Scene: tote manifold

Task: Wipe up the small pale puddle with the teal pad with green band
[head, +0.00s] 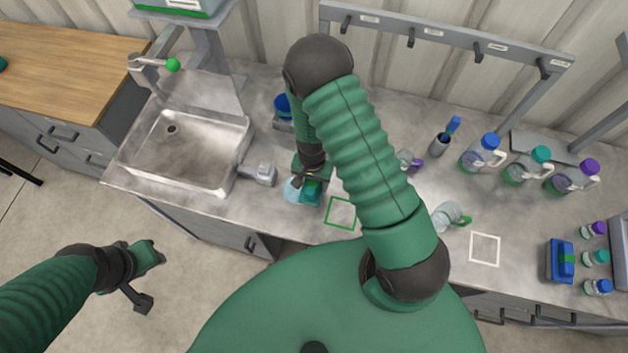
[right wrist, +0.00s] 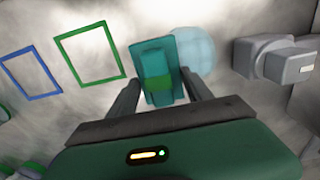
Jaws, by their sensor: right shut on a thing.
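The teal pad with green band (right wrist: 155,62) is held between the fingers of my right gripper (right wrist: 160,95), which is shut on it. In the head view the pad (head: 311,192) is at the counter's front part, right of the sink, partly hidden by my right gripper (head: 312,176). The small pale puddle (head: 292,190) is a light blue patch just left of the pad. In the right wrist view the puddle (right wrist: 194,50) lies at the pad's right side and is partly covered by it. My left gripper (head: 143,275) hangs over the floor, away from the counter; its jaw state is unclear.
A grey fixture (head: 262,174) stands left of the puddle beside the sink (head: 240,150). A green outlined square (head: 341,212) lies right of the pad.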

